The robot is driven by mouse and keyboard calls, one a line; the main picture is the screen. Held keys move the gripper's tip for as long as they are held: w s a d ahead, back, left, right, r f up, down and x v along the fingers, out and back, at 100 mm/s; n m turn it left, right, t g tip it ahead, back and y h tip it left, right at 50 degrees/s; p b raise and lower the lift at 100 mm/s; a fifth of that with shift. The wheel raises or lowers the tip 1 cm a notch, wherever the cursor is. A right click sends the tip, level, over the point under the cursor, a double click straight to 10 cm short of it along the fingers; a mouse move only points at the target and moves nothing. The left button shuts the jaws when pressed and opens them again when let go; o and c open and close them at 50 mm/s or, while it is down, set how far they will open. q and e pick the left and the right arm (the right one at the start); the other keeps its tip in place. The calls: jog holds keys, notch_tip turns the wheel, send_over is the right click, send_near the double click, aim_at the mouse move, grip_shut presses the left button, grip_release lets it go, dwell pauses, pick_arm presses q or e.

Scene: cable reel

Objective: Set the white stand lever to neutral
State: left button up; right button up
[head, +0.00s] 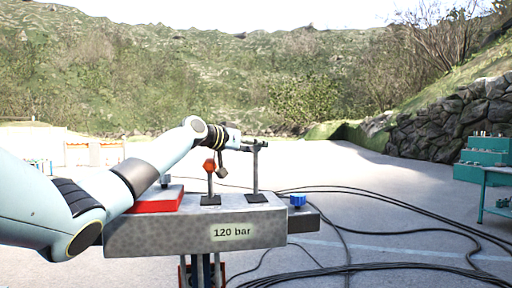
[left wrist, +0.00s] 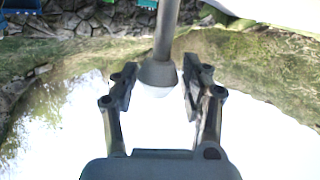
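The grey stand block (head: 150,238) carries a "120 bar" label (head: 232,232). My right gripper is in neither view.
A lever with an orange-red knob (head: 209,165) stands just left of the white one, with a brownish padlock-like piece (head: 222,172) beside it. Black cables (head: 400,267) lie on the ground.

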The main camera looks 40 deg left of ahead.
pick_arm(q)
jog(key=shift+o, duration=1)
jog(key=shift+s, duration=0.15)
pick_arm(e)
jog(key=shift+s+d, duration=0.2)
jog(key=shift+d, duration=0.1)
pick_arm(q)
jog(key=shift+d+f, duration=0.1)
jog(key=shift+v, duration=5.9)
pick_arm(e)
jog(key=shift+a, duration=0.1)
